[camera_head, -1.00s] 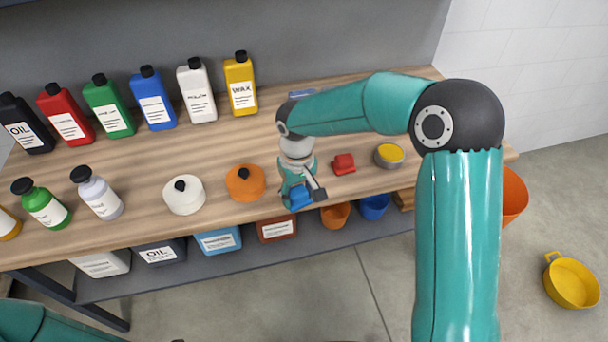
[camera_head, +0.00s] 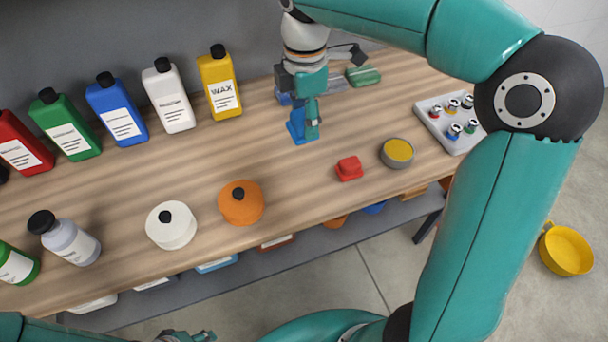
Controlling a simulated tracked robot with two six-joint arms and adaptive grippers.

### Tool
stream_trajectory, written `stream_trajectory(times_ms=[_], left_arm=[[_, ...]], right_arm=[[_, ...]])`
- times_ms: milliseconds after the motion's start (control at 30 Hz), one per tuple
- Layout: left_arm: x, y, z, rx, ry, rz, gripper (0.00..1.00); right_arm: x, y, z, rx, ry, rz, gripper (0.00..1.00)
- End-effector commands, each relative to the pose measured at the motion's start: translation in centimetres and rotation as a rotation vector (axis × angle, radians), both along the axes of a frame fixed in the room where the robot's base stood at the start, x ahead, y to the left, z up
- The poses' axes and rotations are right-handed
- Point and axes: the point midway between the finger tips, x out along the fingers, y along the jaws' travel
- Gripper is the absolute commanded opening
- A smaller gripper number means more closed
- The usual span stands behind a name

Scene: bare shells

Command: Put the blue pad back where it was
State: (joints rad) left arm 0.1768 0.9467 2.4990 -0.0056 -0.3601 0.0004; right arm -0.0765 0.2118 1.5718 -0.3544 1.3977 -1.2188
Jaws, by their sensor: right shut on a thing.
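The blue pad (camera_head: 296,128) is in my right gripper (camera_head: 308,122), over the middle of the wooden bench (camera_head: 270,150). The gripper points down and is shut on it, hiding part of it. I cannot tell whether the pad touches the bench top. A red pad (camera_head: 349,169) lies nearer the front edge, to the right of my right gripper and apart from it. Part of my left gripper (camera_head: 186,336) shows at the bottom edge; its fingers are not clear.
A yellow wax bottle (camera_head: 220,88) and other bottles line the back left. A blue item (camera_head: 284,97), a grey one and a green one (camera_head: 363,75) lie behind the gripper. A round tin (camera_head: 397,153) and a grey tray (camera_head: 430,118) are right. An orange pot (camera_head: 241,203) stands in front.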

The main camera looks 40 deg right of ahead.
Motion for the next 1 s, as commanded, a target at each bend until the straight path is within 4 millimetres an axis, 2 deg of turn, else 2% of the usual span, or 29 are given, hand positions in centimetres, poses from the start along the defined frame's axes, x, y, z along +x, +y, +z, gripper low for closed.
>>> stream_trajectory(times_ms=[300,500,767,1000], left_arm=[[0.0,0.0,0.2,0.0,0.0,0.0,0.4],[0.0,0.0,0.4,0.0,0.0,0.0,0.4],[0.0,0.0,0.5,0.0,0.0,0.0,0.4],[0.0,0.0,0.7,0.0,0.0,0.0,0.4]], right_arm=[[-0.8,-1.0,-8.3,0.0,0.008,-0.027,0.13],[-0.8,-1.0,-12.5,0.001,0.005,-0.03,0.13],[-0.8,-1.1,-14.6,-0.001,0.002,-0.03,0.13],[-0.8,-1.1,-17.8,0.0,0.004,-0.03,0.13]])
